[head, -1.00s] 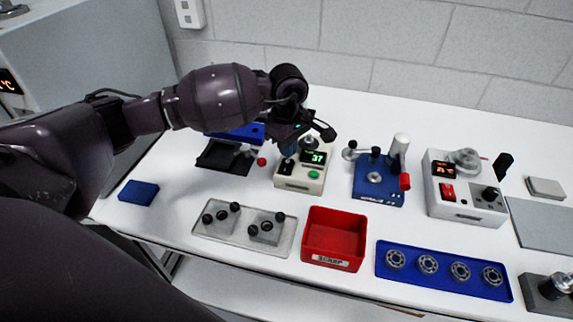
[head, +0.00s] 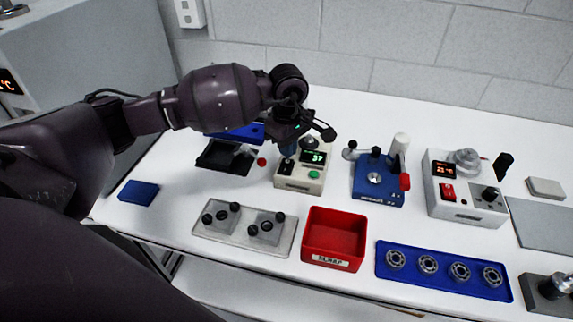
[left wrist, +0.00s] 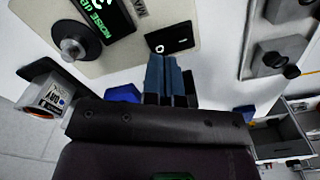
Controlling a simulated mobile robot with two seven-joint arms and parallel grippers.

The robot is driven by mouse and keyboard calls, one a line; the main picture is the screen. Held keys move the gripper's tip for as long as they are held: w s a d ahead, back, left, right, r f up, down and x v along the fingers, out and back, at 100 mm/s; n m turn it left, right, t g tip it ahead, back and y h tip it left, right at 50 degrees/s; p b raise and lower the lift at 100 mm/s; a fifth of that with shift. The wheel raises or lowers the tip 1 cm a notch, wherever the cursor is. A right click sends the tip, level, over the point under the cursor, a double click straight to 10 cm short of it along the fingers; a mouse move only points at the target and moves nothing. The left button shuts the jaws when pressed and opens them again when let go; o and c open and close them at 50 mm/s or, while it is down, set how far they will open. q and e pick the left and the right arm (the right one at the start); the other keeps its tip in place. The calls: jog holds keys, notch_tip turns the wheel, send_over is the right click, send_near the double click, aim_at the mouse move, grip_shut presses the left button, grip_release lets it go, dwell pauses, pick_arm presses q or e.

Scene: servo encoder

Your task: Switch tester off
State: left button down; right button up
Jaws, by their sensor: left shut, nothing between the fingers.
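In the left wrist view, the tester's face (left wrist: 130,50) shows a display lettered "NOISE dB", a round knob (left wrist: 73,48) and the black switch plate (left wrist: 170,38) with white marks. My left gripper (head: 289,149) is over the switch side of the tester. Its blue fingertips (left wrist: 165,70) are shut and empty, close to the switch plate; contact cannot be told. My right gripper is not in view.
A blue press-like device (head: 380,180) and a white box with a red switch (head: 465,190) stand to the right. A red scrap bin (head: 334,262), a clear fixture plate (head: 205,240) and a blue bearing tray (head: 385,273) lie in front. White table is clear between them.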

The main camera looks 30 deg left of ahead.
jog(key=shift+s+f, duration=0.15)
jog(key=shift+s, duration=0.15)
pick_arm(q)
jog(key=shift+f, duration=0.1)
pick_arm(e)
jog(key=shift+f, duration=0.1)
pick_arm(q)
jog(key=shift+f+b, duration=0.3)
jog(key=shift+f, duration=0.05)
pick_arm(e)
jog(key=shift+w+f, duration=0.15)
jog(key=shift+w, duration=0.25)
pick_arm(q)
jog(key=shift+f, duration=0.1)
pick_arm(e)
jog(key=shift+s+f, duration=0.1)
pick_arm(q)
jog(key=shift+f, duration=0.25)
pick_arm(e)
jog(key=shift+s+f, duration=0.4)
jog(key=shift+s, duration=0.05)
